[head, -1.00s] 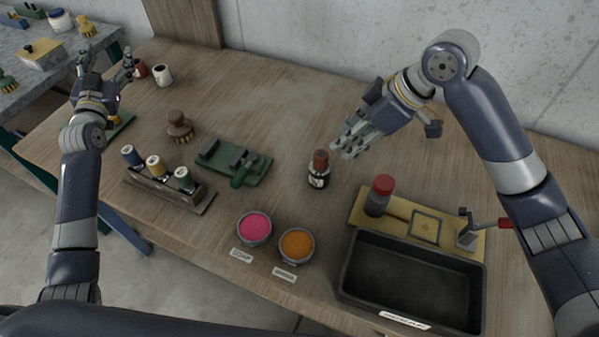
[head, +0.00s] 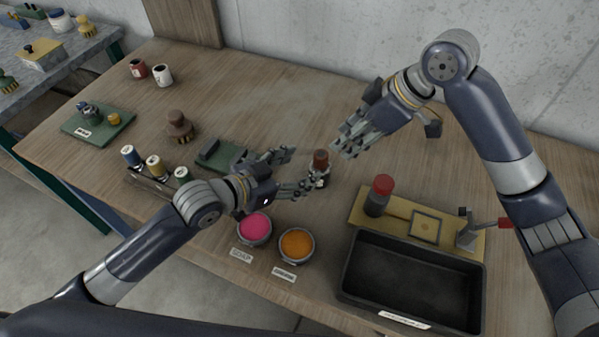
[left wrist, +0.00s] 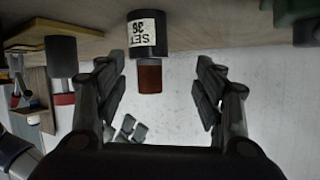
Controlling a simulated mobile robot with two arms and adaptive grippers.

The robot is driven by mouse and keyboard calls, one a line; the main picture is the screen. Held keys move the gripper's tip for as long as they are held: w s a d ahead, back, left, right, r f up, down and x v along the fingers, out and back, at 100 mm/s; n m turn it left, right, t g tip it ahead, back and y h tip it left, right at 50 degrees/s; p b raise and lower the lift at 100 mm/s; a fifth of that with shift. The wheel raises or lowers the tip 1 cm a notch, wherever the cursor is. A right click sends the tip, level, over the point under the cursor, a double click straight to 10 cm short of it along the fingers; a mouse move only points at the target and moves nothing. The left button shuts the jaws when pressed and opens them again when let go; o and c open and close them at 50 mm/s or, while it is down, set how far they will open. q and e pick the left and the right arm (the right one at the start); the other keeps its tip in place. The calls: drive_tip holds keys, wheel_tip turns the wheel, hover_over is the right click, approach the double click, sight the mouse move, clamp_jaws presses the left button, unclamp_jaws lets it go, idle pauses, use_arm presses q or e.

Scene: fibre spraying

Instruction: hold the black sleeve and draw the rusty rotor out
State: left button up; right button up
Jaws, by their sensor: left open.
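The black sleeve (head: 319,182) stands upright on the table with the rusty rotor (head: 320,158) sticking out of its top. In the left wrist view the sleeve (left wrist: 147,36) appears upside down with a white label, and the reddish-brown rotor (left wrist: 149,77) shows between the fingers. My left gripper (head: 297,171) is open, its fingers pointing at the sleeve from the left; one finger overlaps the sleeve's lower part in the head view. I cannot tell whether it touches. My right gripper (head: 350,140) hangs empty to the upper right of the rotor, its fingers looking spread.
A board (head: 454,238) with a red-topped black cylinder (head: 378,196) and a red-handled clamp lies right. A black tray (head: 350,283) is in front of it. Bowls of pink (head: 255,227) and orange (head: 297,243) powder stand close below my left gripper.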

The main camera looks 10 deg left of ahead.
use_arm(q)
drive_tip(key=shift+s+d+f, duration=0.2)
drive_tip(key=shift+s+d, duration=0.15)
drive_tip(key=shift+s, duration=0.05)
drive_tip(key=shift+d+n, duration=0.2)
drive_tip(key=shift+n, duration=0.2)
drive_tip(key=x, duration=1)
drive_tip(key=shift+w+d+f, duration=0.15)
drive_tip(key=shift+d, duration=0.1)
drive_tip(key=c, duration=1.5)
clamp_jaws()
